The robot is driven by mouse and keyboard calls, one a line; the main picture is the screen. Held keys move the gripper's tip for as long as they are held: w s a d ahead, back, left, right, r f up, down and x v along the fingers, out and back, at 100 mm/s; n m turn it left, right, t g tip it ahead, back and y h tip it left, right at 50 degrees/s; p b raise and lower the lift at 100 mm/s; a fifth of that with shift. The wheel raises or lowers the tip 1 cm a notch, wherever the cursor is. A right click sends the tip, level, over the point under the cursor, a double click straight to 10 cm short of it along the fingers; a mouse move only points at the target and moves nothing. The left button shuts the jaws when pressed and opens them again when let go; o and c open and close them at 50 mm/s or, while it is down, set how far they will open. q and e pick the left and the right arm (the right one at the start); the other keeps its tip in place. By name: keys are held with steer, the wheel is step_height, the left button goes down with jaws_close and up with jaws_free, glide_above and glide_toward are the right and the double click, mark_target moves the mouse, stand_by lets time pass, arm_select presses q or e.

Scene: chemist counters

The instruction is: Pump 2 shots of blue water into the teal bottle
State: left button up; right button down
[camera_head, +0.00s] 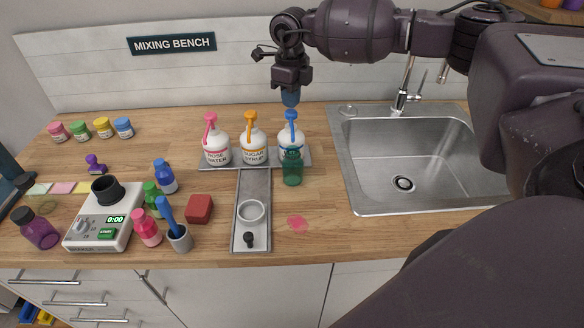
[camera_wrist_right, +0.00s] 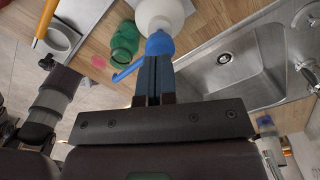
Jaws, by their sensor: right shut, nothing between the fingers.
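The blue-pump bottle (camera_head: 297,134) stands at the right end of a grey tray, with its blue pump head (camera_head: 291,116) on top. The teal bottle (camera_head: 292,168) stands upright in front of it and hides part of its label. My right gripper (camera_head: 290,98) is shut and empty, pointing down just above the blue pump head. In the right wrist view the closed fingers (camera_wrist_right: 153,78) are at the blue pump (camera_wrist_right: 158,44); I cannot tell whether they touch it. The teal bottle (camera_wrist_right: 125,40) is beside the pump's spout there. My left gripper is not in view.
Rose water (camera_head: 216,150) and sugar syrup (camera_head: 253,147) pump bottles stand left on the same tray. A metal track with a white ring (camera_head: 251,211) runs forward from it. The sink (camera_head: 403,184) is at right.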

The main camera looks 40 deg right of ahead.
mark_target(291, 111)
steer(key=shift+f, duration=0.65)
steer(key=shift+f+b, duration=0.5)
steer(key=shift+f, duration=0.45)
steer(key=shift+r, duration=0.15)
steer(key=shift+r+p, duration=0.65)
steer(key=shift+r, duration=0.4)
steer(key=shift+r+p, duration=0.4)
steer(key=shift+r, duration=0.35)
